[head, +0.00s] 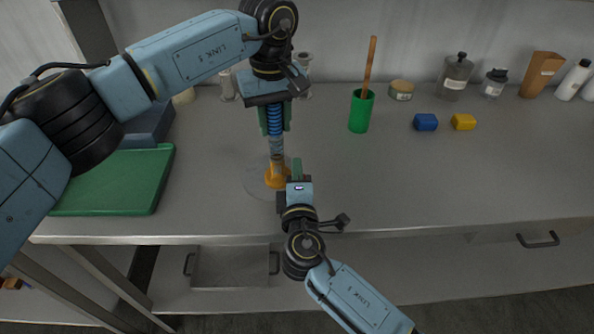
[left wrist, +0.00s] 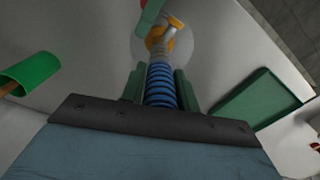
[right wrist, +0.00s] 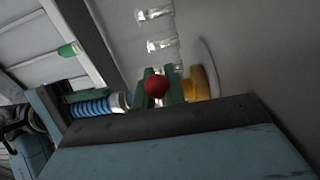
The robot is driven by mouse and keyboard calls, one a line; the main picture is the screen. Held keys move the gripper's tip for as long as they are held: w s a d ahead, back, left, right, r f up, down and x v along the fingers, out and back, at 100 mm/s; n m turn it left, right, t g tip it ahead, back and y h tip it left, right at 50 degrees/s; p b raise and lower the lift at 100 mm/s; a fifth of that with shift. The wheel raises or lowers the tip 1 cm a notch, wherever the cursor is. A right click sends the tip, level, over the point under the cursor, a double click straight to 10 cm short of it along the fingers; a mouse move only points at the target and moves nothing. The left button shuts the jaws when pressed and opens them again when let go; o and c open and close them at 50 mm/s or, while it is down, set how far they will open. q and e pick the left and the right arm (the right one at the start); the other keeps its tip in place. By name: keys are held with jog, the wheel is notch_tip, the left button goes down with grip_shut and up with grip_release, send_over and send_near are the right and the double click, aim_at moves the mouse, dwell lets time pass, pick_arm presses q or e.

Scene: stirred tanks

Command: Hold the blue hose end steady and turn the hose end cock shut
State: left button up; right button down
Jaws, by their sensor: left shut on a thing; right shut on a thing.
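The blue hose end (head: 275,122) stands upright over the bench, with a metal fitting (left wrist: 157,46) at its lower end and an orange-yellow piece (head: 275,177) below that. My left gripper (head: 274,130) is shut around the blue hose from above, its green fingers on either side. The hose end cock shows a red knob (right wrist: 157,87) in the right wrist view. My right gripper (head: 297,166) is shut on the cock, with the knob between its green fingers. The cock's lever is mostly hidden, so its angle cannot be told.
A pale round disc (head: 254,183) lies under the orange-yellow piece. A green tray (head: 115,182) lies at left. A green cup (head: 360,112) with a wooden handle, a blue block (head: 425,122), a yellow block (head: 463,122) and several jars stand behind. The bench's right front is clear.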

jog(key=c, duration=1.4)
grip_release()
jog(key=shift+c, duration=0.2)
jog(key=s, duration=1.2)
